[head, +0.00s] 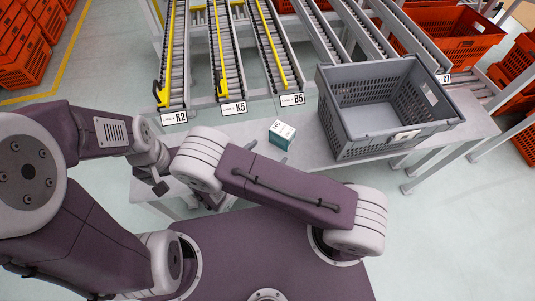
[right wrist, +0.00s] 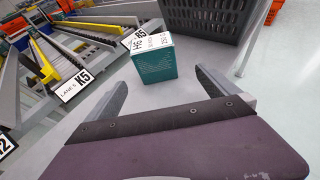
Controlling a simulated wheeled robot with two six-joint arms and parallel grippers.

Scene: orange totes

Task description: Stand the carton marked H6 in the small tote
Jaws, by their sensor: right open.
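The carton (head: 281,135), teal with a white marked top, rests on the grey bench left of the tote. It shows larger in the right wrist view (right wrist: 155,63), where the marking on its top looks like H6. The grey slatted tote (head: 344,133) stands on the bench at the right and looks empty; its side also shows in the right wrist view (right wrist: 207,22). My right gripper (right wrist: 160,80) is open and empty, with the carton just beyond its fingertips. In the head view my right arm partly hides it. My left gripper's jaws are not clear near the bench's left end.
The bench (head: 470,112) has bare room around the carton. Roller lanes with label plates R2 (head: 174,117), K5 (head: 234,109) and B5 (head: 292,99) end at its far edge. Orange totes (head: 22,50) are stacked at the left, with more at the right.

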